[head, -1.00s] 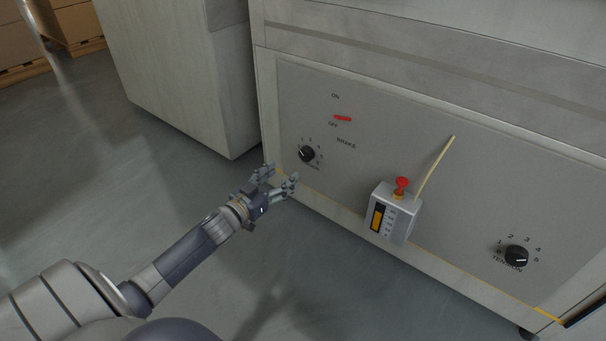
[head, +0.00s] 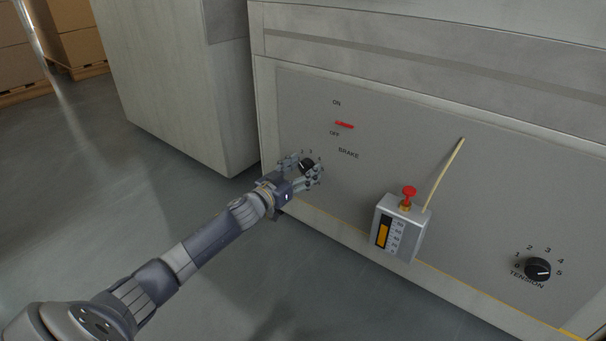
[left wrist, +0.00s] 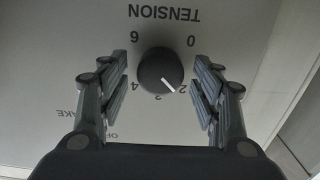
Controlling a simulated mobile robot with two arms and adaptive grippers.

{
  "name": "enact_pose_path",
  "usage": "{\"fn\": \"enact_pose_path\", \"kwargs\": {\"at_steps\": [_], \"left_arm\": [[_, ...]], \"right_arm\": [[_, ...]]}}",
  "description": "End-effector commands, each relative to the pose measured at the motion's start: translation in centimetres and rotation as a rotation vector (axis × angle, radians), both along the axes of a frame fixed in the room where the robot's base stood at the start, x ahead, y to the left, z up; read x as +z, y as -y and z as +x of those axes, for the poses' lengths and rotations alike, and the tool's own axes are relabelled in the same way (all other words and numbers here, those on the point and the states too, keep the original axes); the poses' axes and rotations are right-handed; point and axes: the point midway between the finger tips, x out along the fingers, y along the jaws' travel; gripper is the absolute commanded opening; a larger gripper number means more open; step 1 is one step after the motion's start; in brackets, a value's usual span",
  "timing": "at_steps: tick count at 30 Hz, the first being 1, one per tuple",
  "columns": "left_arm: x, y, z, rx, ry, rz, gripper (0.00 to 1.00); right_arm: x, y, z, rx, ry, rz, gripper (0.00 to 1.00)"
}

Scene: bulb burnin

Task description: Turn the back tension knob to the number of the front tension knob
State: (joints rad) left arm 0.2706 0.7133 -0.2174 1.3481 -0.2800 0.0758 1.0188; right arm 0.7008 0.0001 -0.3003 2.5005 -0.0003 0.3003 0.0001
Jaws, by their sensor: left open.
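The farther tension knob (head: 306,165) is black and round, on the grey panel at the left. In the left wrist view this knob (left wrist: 160,70) appears upside down, its white pointer close to 2. My left gripper (head: 302,173) is open, with its fingers (left wrist: 162,80) on either side of the knob and a gap at each side. The fingers hide the numbers 1 and 5. The nearer tension knob (head: 538,268), at the right of the panel, has its pointer turned right, towards about 5. My right gripper is not in view.
A red brake switch (head: 344,125) sits above the farther knob. A grey box (head: 399,228) with a red button (head: 408,191) and a pale rod (head: 444,174) stick out between the knobs. A pale cabinet (head: 175,85) stands left; the floor before the panel is clear.

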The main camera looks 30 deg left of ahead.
Motion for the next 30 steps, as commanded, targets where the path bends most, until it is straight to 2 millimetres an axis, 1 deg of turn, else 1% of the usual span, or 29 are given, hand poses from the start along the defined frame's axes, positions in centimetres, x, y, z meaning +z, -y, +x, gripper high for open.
{"fn": "enact_pose_path", "kwargs": {"at_steps": [3, 10, 11, 12, 14, 15, 16, 17, 24, 30], "left_arm": [[0.01, -0.03, 0.34, 0.001, 0.000, 0.002, 0.59], [0.04, -0.02, 0.37, 0.001, -0.001, 0.001, 0.59], [0.04, -0.02, 0.37, 0.001, -0.001, 0.001, 0.57], [0.03, -0.02, 0.36, 0.001, -0.001, 0.001, 0.48], [0.03, -0.02, 0.36, 0.001, -0.001, 0.001, 0.34], [0.03, -0.01, 0.36, 0.001, -0.001, 0.001, 0.25], [0.03, -0.01, 0.36, 0.001, -0.001, 0.001, 0.18], [0.03, -0.01, 0.36, 0.001, -0.001, 0.001, 0.15], [0.06, 0.00, 0.35, 0.001, 0.000, 0.007, 0.15], [0.17, 0.01, 0.34, 0.002, 0.003, 0.062, 0.15]], "right_arm": [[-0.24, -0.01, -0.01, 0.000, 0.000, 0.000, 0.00], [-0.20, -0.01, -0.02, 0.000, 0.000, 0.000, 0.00], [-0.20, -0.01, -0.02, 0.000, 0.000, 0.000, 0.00], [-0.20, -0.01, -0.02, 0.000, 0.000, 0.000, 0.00], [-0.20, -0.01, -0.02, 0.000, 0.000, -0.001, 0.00], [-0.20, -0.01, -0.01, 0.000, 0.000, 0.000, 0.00], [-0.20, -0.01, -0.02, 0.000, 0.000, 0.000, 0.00], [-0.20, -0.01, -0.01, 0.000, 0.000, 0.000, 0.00], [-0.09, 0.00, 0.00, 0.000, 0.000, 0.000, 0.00], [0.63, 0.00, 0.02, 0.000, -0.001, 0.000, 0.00]]}}
